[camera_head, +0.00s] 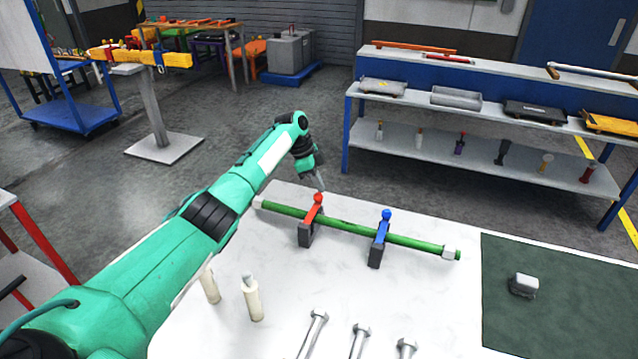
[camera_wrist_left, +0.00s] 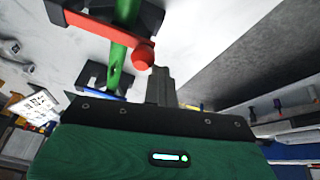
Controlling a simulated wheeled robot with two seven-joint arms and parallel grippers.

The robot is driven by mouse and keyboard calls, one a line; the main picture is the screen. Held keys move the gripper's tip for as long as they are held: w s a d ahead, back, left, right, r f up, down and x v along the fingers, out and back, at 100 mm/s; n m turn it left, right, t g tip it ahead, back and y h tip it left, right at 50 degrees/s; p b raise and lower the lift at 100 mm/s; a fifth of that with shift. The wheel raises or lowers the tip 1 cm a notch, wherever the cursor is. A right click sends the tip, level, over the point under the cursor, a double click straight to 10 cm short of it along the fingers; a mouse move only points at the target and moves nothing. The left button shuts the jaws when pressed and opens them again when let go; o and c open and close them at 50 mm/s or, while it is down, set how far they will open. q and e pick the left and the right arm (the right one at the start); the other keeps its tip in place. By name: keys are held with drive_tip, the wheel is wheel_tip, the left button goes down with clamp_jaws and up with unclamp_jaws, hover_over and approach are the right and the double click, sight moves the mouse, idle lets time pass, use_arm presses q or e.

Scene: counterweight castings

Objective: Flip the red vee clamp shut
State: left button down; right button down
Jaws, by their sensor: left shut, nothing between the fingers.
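The red vee clamp (camera_head: 314,207) sits on a dark vee block (camera_head: 305,237), with a green bar (camera_head: 345,225) running through it. In the left wrist view its red arm (camera_wrist_left: 100,34) lies across the bar (camera_wrist_left: 122,35), which looks like the shut position. Its round red knob (camera_wrist_left: 143,57) sticks out past the bar. My left gripper (camera_head: 320,186) is shut and empty just beyond the knob. In the left wrist view its fingertips (camera_wrist_left: 160,74) are right beside the knob; I cannot tell whether they touch. My right gripper is not in view.
A blue clamp (camera_head: 382,228) sits further right on the same bar. Bolts (camera_head: 359,340) and pale cylinders (camera_head: 251,298) stand or lie at the front of the white table (camera_head: 440,310). A dark green mat (camera_head: 580,300) with a small grey block (camera_head: 523,285) is at right.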

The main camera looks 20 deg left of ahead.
use_arm(q)
drive_tip(key=shift+s+f, duration=0.1)
drive_tip(key=shift+f, duration=0.15)
drive_tip(key=b+v, duration=0.3)
drive_tip(key=v, duration=1.1)
drive_tip(key=shift+r, duration=0.15)
drive_tip(key=shift+d, duration=0.1)
